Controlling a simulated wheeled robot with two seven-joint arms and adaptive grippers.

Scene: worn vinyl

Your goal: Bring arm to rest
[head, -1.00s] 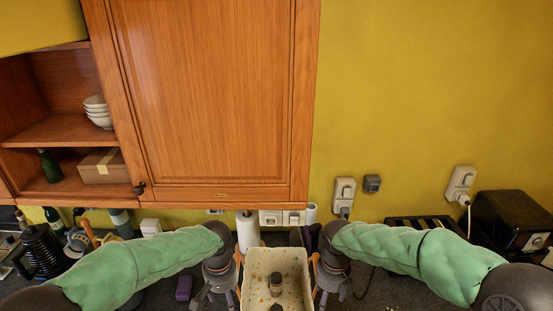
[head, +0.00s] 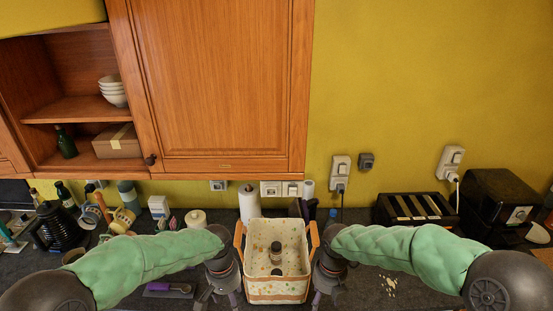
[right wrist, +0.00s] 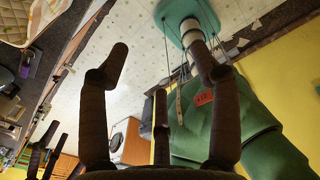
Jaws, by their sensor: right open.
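A cream speckled basket (head: 278,290) with two orange-brown handles stands on the dark counter between my grippers. It holds a dark jar with a pale label (head: 276,252) and another dark item. My left gripper (head: 219,299) is just left of the basket, pointing down, with its fingers spread and nothing visible in it. My right gripper (head: 327,298) is just right of the basket, its fingers partly hidden at the frame's lower edge. In the right wrist view, my right gripper (right wrist: 159,70) is open and empty. Both forearms reach inward from the sides.
A wooden wall cabinet (head: 220,90) hangs above the counter. A paper roll (head: 249,204) stands behind the basket. A toaster (head: 415,208) and black appliance (head: 503,208) are at right. A black kettle (head: 57,228) and a purple-handled item (head: 172,288) are at left.

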